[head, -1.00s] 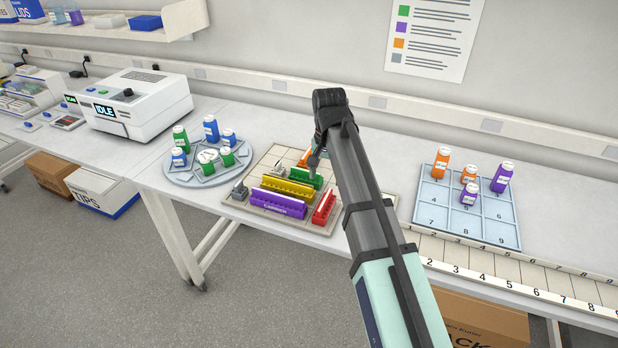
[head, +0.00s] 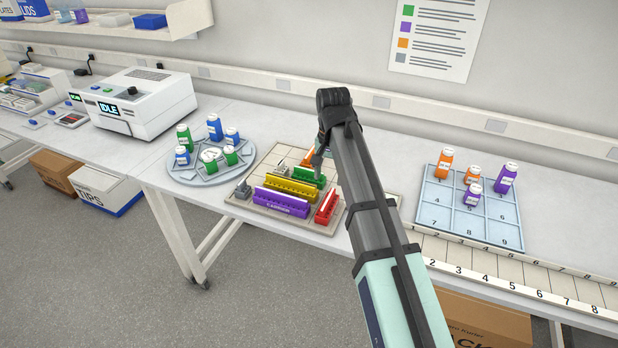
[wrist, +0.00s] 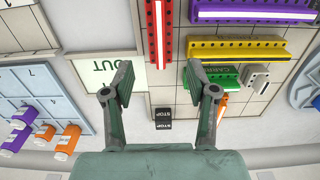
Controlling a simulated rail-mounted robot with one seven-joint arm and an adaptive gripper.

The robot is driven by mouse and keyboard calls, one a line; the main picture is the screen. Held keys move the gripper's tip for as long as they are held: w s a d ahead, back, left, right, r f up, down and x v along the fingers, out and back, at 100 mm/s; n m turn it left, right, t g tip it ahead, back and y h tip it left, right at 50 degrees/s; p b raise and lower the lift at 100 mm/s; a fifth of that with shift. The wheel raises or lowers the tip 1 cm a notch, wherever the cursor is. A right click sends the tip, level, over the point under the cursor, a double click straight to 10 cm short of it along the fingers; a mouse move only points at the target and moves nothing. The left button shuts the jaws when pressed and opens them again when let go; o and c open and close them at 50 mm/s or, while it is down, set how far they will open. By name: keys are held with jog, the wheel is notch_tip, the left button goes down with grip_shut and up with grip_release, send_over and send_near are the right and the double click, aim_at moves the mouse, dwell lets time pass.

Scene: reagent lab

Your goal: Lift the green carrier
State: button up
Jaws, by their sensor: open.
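The green carrier (head: 309,177) stands on the beige gridded board (head: 331,230), behind the yellow carrier (head: 291,188). My gripper (head: 318,158) is over the board close to the green carrier, and my arm hides part of that area. In the wrist view, my gripper (wrist: 159,83) is open with nothing between its fingers. The right finger overlaps the near end of the green carrier (wrist: 222,76), so the carrier lies to the right of the gap. Whether the finger touches it I cannot tell.
A purple carrier (head: 281,202), a red carrier (head: 326,207) and an orange carrier (head: 306,157) share the board. A round bottle tray (head: 178,178) is left, a numbered blue tray (head: 440,216) right.

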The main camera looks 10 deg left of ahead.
aim_at(309, 170)
jog(key=shift+w+d+f+b, duration=0.15)
jog(key=shift+d+f+b, duration=0.05)
jog(key=shift+d+b, duration=0.1)
jog(key=w+b, duration=0.1)
jog(key=w, duration=0.1)
jog(key=w+d+b, duration=0.1)
jog(key=shift+w+d+y, duration=0.15)
jog(key=shift+w+y, duration=0.15)
jog(key=shift+w, duration=0.05)
jog(key=w+a+r+n+t+y+b, duration=0.1)
jog(key=w+a+r+n+y+b, duration=0.2)
jog(key=w+n, duration=0.7)
jog(key=a+f+n+p, duration=0.1)
jog(key=f+n, duration=0.1)
jog(key=f, duration=0.1)
jog(key=s+a+f+n+p, duration=0.1)
jog(key=a+f+n, duration=0.1)
jog(key=f+n, duration=0.1)
jog(key=a+f+n+p, duration=0.1)
jog(key=a+f+n, duration=0.1)
jog(key=f+n, duration=0.1)
jog(key=shift+s+f+y+p, duration=0.3)
jog(key=shift+f+p, duration=0.1)
jog(key=shift+f, duration=0.2)
jog(key=shift+w+p+x, duration=0.2)
jog(key=shift+p+x, duration=1.05)
jog(key=shift+x, duration=1.4)
